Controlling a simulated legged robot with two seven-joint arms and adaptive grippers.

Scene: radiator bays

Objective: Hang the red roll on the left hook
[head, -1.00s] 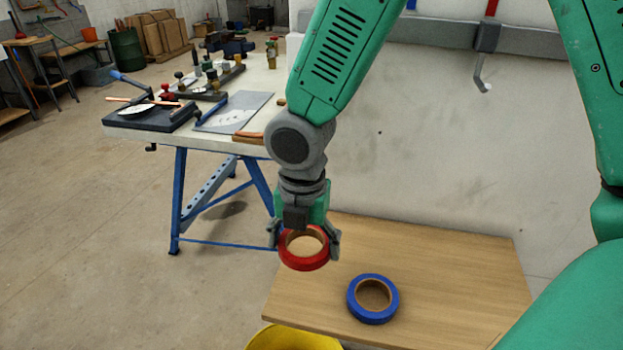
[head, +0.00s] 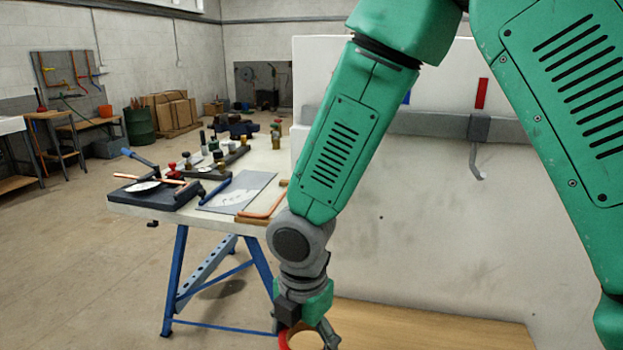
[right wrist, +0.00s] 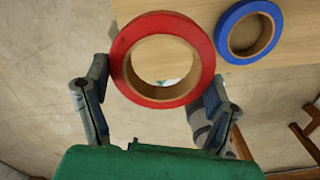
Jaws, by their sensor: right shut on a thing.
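The red roll (head: 284,339) is at the bottom edge of the head view, partly cut off. My right gripper (head: 305,337) is shut on it. In the right wrist view the red roll (right wrist: 120,62) is a ring with a tan core, between the two fingers of the right gripper (right wrist: 155,92). A grey hook (head: 479,166) hangs from a grey rail (head: 420,123) on the pale panel, below a red strip (head: 482,93). Part of a blue strip (head: 406,97) shows farther left beside my arm. Any hook below it is hidden. My left gripper is out of view.
A wooden board (head: 430,326) lies below the panel. A blue roll (right wrist: 222,32) lies on it in the right wrist view. A workbench (head: 235,214) with blue legs and several tools stands left of my right arm. The panel front around the visible hook is clear.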

